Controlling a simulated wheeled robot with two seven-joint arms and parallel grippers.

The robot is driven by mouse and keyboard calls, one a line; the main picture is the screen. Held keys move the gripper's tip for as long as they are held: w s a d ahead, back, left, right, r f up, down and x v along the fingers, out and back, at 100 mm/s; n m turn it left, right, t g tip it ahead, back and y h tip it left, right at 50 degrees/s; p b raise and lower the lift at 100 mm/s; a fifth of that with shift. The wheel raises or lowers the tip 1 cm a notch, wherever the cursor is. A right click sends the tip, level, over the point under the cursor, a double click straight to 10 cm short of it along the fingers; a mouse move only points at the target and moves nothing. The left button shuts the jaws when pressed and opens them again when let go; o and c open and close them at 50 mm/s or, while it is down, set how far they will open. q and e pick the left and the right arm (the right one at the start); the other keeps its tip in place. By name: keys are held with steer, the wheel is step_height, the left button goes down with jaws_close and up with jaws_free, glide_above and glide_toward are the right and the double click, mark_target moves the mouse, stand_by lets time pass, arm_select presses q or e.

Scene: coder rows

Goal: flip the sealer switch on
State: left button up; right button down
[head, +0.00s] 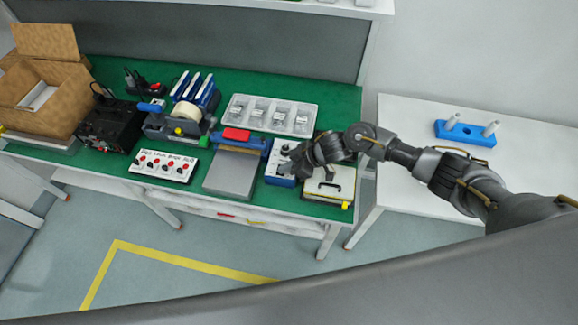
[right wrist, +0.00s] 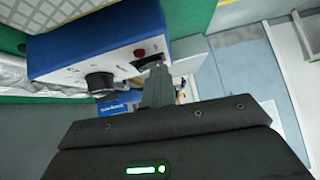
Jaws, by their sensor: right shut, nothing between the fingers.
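A blue box with a white front panel (right wrist: 90,68) fills the upper left of the right wrist view. The panel carries a black knob (right wrist: 99,84), a small red lamp (right wrist: 139,53) and a dark switch (right wrist: 151,61) near its right end. The switch is partly hidden by my fingers, and its position cannot be told. My right gripper (right wrist: 156,82) is shut and empty, its fingertips at or very near the switch; contact is unclear. In the head view, my right gripper (head: 291,164) is over this box (head: 280,178), covering part of it. My left gripper is not in view.
Left of the box is a grey-plated device with a red-topped blue bar (head: 237,134). A tray of clear packs (head: 270,114) lies behind. A yellowish case (head: 330,186) stands close on the right. A white table (head: 410,185) holds a blue stand (head: 464,133).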

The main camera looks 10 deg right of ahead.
steer(key=shift+w+d+f, duration=0.1)
steer(key=shift+w, duration=0.05)
steer(key=shift+w+d, duration=0.1)
steer(key=shift+w, duration=0.2)
steer(key=shift+w+d, duration=0.1)
steer(key=shift+w, duration=0.35)
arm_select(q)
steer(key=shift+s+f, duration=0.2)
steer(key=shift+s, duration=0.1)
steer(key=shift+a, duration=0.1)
arm_select(e)
steer(key=shift+s+r, duration=0.15)
steer(key=shift+r, duration=0.05)
